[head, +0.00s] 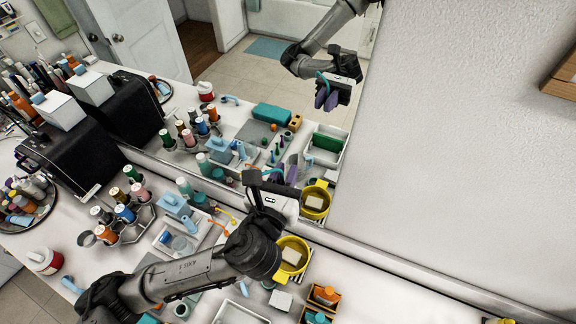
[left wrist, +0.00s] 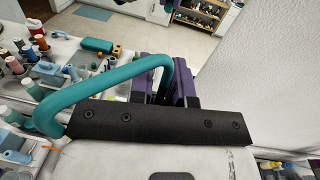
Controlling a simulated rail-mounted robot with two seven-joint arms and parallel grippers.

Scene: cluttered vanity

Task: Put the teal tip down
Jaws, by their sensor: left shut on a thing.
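My left gripper (head: 288,172) is raised above the counter close to the mirror. In the left wrist view its purple fingers (left wrist: 170,78) are close together, past the dark bracket. The teal tip in its grasp is hidden by the fingers and bracket, so I cannot see its shape or tilt. A teal curved tube runs around the gripper in the left wrist view. My right gripper is out of view.
A yellow bowl (head: 292,243) with a pale block stands right of my forearm. Spools in a rack (head: 125,208), a blue dispenser (head: 175,206) and a black box crowd the left. The mirror (head: 270,75) repeats my arm and the clutter. Small wooden boxes (head: 322,298) stand near the front.

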